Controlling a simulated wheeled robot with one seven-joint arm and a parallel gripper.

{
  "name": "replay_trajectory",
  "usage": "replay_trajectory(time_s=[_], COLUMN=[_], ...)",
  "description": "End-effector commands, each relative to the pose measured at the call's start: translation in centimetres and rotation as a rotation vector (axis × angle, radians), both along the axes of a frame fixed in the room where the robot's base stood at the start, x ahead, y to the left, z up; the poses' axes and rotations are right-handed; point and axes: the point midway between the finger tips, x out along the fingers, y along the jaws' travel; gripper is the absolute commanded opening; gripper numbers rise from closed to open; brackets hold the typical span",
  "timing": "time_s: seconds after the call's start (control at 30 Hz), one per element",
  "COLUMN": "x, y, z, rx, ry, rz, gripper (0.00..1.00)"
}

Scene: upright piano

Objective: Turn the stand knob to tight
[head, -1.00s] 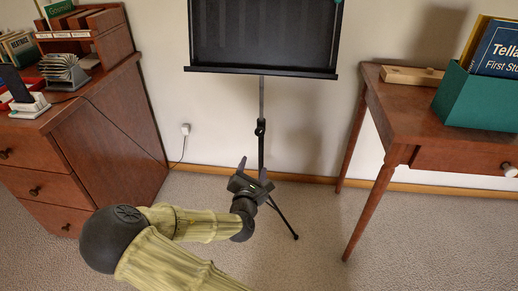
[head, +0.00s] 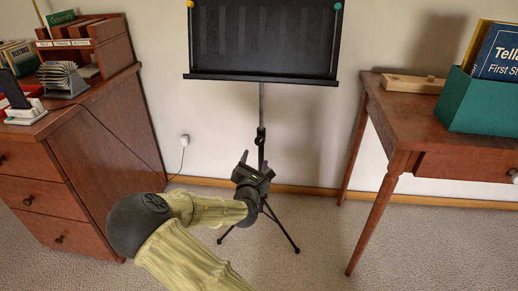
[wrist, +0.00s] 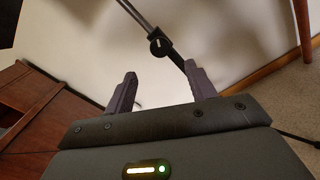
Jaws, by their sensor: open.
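The black music stand (head: 262,78) stands upright between two desks, its desk part high and its tripod legs on the carpet. Its dark knob (head: 260,138) sits on the post; in the wrist view the knob (wrist: 160,45) is a round black piece with a pale mark, on the slanting post. My gripper (head: 257,163) is open just below the knob in the head view. In the wrist view my gripper (wrist: 160,74) has its two fingers spread and empty, with the knob beyond and between their tips, apart from them. The post's lower part passes behind the right finger.
A wooden drawer desk (head: 85,150) with books and a phone stands on the left. A wooden table (head: 400,105) with a green box (head: 480,98) stands on the right. A cable runs to a wall socket (head: 185,140). Carpet around the stand is clear.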

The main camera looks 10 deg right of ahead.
Motion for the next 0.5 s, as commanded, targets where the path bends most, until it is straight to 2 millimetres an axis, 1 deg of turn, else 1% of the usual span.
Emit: replay_trajectory(time_s=[0.03, 0.3, 0.5], x=[0.9, 5.4, 8.2], y=[-0.4, -1.9, -2.7], z=[-0.3, -0.3, -0.3], rx=[0.003, 0.001, 0.002], ry=[-0.004, -0.002, -0.001], rz=[-0.002, -0.001, -0.001], gripper=[0.56, 0.56, 0.56])
